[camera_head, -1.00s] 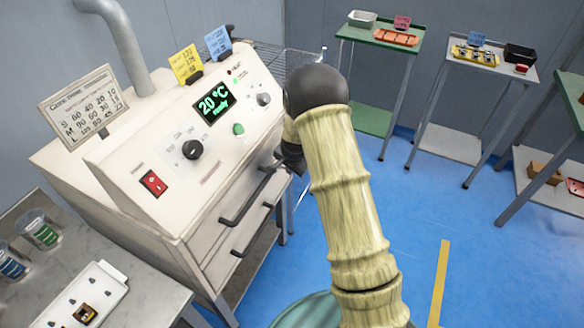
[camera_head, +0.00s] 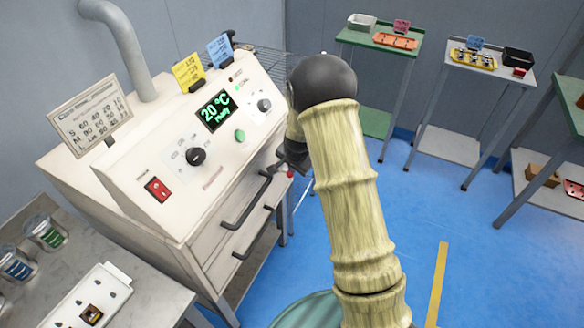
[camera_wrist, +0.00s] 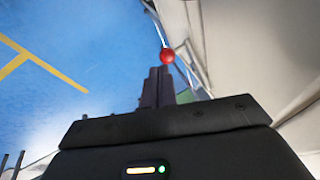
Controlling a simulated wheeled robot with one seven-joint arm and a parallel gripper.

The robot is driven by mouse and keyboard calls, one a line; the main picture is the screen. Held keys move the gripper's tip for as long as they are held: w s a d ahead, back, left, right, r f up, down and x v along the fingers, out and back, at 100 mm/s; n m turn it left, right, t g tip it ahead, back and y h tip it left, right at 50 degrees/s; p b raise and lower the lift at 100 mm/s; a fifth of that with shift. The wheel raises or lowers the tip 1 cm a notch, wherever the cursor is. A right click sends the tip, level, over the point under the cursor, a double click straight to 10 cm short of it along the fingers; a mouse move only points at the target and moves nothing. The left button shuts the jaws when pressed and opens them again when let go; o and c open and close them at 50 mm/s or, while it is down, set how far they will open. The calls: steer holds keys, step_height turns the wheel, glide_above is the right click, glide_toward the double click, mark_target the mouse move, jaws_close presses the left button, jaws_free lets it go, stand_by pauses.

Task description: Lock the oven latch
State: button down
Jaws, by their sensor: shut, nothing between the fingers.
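The cream oven (camera_head: 150,215) stands at the left in the head view, with a sloped control panel and dark bar handles (camera_head: 245,205) on its front. A red ball knob (camera_head: 290,174), which looks like the end of the latch, shows at the oven's right front edge. My gripper (camera_head: 279,166) is beside it, partly hidden behind my arm. In the wrist view, my gripper (camera_wrist: 158,76) has its two dark fingers together and empty. The red knob (camera_wrist: 167,56) appears just beyond the fingertips; I cannot tell whether they touch. The rest of the latch is hardly visible.
The oven display (camera_head: 215,111) reads 20 °C in green. A grey table (camera_head: 145,280) with cups and a white tray stands at the front left. A green table (camera_head: 378,37) and a grey table (camera_head: 490,62) stand at the back. Blue floor (camera_head: 450,215) is clear at the right.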

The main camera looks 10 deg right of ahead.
steer(key=s+a+r, duration=0.2)
steer(key=s+r, duration=0.2)
steer(key=s, duration=0.2)
steer(key=shift+s+a+r, duration=0.3)
